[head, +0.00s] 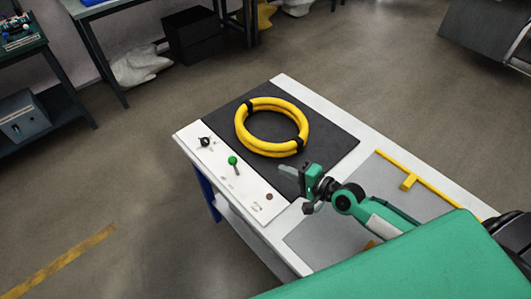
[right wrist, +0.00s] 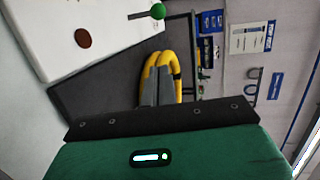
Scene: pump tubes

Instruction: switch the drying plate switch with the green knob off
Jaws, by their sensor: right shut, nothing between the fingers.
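The green knob (head: 232,160) of the switch stands on the white panel strip along the near left side of the table. It also shows at the top of the right wrist view (right wrist: 157,11), on a thin lever. The dark drying plate (head: 325,128) lies behind the strip. My right gripper (head: 284,168) is over the near edge of the dark plate, to the right of the knob and apart from it. Its grey fingers (right wrist: 158,92) are together with nothing between them. My left gripper is not in view.
A yellow tube ring (head: 243,127) with black bands lies on the dark plate. A black knob (head: 205,141) and a brown round button (head: 269,196) sit on the same white strip. A grey mat (head: 312,238) with yellow pieces lies at the table's right.

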